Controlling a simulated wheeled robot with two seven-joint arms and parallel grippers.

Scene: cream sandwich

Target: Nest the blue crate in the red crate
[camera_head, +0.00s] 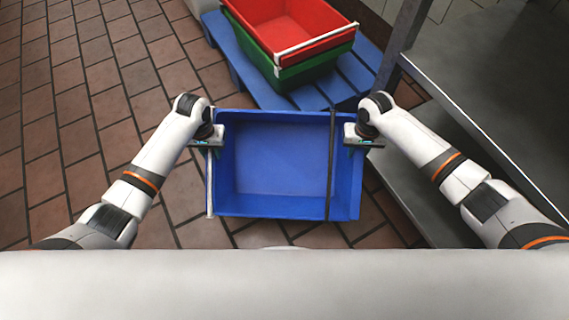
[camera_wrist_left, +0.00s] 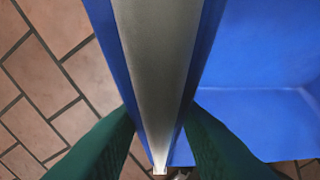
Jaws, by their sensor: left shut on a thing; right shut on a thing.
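The blue crate (camera_head: 280,160) is empty and held level between my two arms, in front of me in the head view. My left gripper (camera_head: 212,142) is shut on its left rim, and my right gripper (camera_head: 352,138) is shut on its right rim. In the left wrist view the green fingers (camera_wrist_left: 165,150) sit on either side of the blue crate's rim and its grey bar (camera_wrist_left: 160,70). The red crate (camera_head: 285,22) sits in a green crate (camera_head: 312,68) beyond the blue crate. The red crate's visible inside is empty.
The green crate stands on a blue pallet (camera_head: 240,72) on the tiled floor (camera_head: 80,90). A grey metal table or shelf (camera_head: 490,110) with an upright post (camera_head: 402,40) stands close on the right, near my right arm. Open floor lies to the left.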

